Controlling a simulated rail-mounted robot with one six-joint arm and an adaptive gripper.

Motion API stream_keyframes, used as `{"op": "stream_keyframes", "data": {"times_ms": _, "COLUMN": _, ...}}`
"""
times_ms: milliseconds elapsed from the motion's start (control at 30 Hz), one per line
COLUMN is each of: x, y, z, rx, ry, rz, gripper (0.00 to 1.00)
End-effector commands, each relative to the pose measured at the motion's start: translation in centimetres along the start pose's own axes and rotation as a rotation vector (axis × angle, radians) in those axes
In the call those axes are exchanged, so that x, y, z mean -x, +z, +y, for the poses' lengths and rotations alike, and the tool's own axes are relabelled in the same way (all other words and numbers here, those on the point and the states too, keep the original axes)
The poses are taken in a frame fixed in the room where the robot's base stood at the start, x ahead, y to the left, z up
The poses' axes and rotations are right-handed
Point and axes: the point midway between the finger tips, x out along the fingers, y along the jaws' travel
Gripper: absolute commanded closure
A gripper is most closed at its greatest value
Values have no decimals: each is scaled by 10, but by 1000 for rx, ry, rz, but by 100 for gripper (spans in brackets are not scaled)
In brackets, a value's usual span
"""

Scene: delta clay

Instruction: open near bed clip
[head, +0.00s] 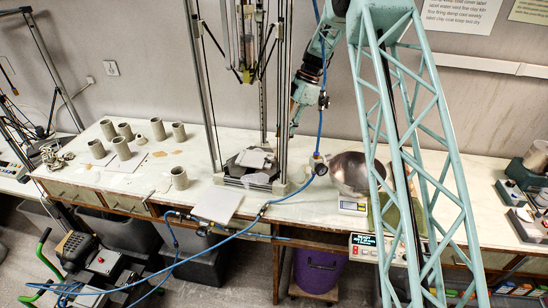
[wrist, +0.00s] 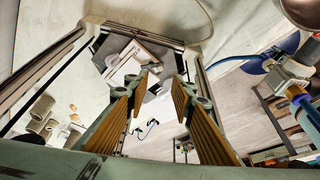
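The delta printer's bed (head: 252,165) is a dark many-sided base with grey and white flat pieces on top, standing between the printer's posts. In the wrist view the bed (wrist: 140,62) lies beyond my fingers, with a pale plate on it. I cannot make out the near bed clip for certain in either view. My gripper (wrist: 164,88) is open, its two ribbed tan fingers well apart, with nothing between them. In the head view my arm comes down behind the printer's right post, and its fingertips are hard to see there.
The printer's posts (head: 284,95) stand close to my arm. A rounded metal bowl (head: 350,172) sits on a scale (head: 353,207) to the right. A blue hose (head: 240,232) crosses the front of the bench. A pale tile (head: 217,204) lies before the printer; clay cups (head: 179,178) stand left.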

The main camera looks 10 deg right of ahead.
Motion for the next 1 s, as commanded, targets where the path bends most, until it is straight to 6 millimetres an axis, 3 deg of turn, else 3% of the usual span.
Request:
{"op": "stream_keyframes", "data": {"times_ms": 600, "x": -81, "y": 0, "z": -1, "rx": -1, "ry": -2, "rz": 1, "gripper": 77}}
{"op": "stream_keyframes", "data": {"times_ms": 1000, "x": -110, "y": 0, "z": 0, "rx": 0, "ry": 0, "rz": 0, "gripper": 77}}
